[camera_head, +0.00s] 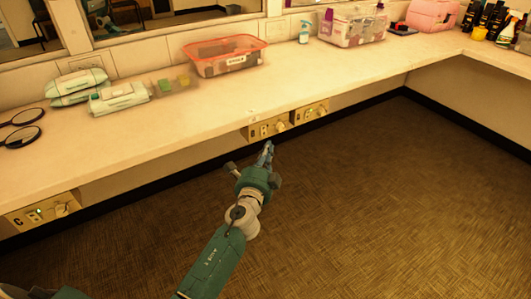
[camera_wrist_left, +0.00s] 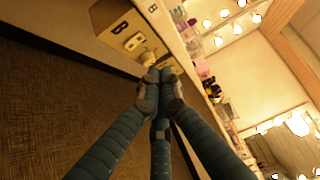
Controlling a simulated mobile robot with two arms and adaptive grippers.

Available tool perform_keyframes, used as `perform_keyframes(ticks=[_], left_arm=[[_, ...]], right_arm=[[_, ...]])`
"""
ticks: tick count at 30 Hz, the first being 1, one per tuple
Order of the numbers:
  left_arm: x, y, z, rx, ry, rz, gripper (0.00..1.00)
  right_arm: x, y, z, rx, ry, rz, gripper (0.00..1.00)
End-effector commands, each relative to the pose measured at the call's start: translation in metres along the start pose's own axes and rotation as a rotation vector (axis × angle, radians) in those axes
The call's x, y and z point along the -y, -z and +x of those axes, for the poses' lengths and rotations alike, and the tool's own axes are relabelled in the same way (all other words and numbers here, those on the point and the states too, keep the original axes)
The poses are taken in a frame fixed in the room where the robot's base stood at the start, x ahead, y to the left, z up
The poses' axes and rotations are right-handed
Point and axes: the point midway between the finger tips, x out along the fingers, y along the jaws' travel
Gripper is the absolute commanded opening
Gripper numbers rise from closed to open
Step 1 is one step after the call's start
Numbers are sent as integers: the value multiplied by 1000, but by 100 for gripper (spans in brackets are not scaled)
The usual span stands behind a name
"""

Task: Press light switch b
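The gripper's fingers (camera_wrist_left: 160,74) are together and empty. Their tips are close to the panel's knob end; I cannot tell whether they touch it. My right gripper is not in view.
The white counter (camera_head: 165,125) overhangs the panels. Another panel marked C (camera_head: 42,212) is at far left, and one more (camera_head: 310,112) is just right of the nearest. A red-rimmed bin (camera_head: 225,57) and wipes packs (camera_head: 118,97) stand on top. The carpet (camera_head: 390,190) is clear.

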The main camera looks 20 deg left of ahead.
Motion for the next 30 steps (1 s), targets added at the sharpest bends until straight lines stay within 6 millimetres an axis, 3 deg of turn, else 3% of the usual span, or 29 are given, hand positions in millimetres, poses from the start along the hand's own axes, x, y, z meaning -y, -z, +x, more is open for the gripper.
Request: perform_keyframes(ticks=[3, 7, 23, 26, 29, 30], left_arm=[[2, 0, -18, -1, -1, 0, 0], [3, 0, -28, 0, -1, 0, 0], [3, 0, -31, 0, -1, -1, 0], [-9, -3, -34, 7, -26, -24, 0], [-46, -9, -47, 32, -105, -105, 0], [-68, -13, -56, 49, -152, -155, 0]], right_arm=[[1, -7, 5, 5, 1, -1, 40], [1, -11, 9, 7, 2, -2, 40], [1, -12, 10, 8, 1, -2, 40], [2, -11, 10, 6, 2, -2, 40], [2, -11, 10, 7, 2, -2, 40], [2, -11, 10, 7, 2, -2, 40]])
